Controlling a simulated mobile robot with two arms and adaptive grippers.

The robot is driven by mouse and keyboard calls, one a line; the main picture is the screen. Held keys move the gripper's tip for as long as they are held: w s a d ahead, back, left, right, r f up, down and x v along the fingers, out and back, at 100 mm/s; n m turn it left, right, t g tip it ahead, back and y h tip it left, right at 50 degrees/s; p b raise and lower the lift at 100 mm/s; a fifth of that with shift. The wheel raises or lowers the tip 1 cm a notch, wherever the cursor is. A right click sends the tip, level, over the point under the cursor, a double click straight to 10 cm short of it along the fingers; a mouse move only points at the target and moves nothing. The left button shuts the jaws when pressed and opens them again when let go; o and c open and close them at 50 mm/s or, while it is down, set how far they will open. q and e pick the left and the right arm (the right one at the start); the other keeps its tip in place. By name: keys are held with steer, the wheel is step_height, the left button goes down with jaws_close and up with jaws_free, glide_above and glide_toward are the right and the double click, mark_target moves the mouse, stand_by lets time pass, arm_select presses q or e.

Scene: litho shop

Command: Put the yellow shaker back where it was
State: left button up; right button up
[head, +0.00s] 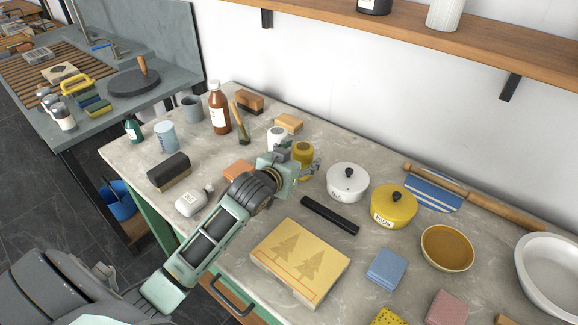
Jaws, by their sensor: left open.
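The yellow shaker (303,152) stands upright on the grey stone worktop (215,165), right of a white shaker-like container (276,137). My left gripper (310,168) is at the shaker's near side and hides its lower part. The gripper is open. I cannot tell whether its fingers touch the shaker or reach around it. My right gripper is not in view.
A white lidded pot (347,185) and a yellow lidded pot (393,208) stand to the right. A black bar (330,216) and a tree-printed box (300,262) lie in front. A brown bottle (219,108) stands back left. A wooden shelf (450,38) hangs above.

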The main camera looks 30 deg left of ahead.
arm_select(q)
steer(key=v, duration=1)
steer(key=shift+r, duration=0.15)
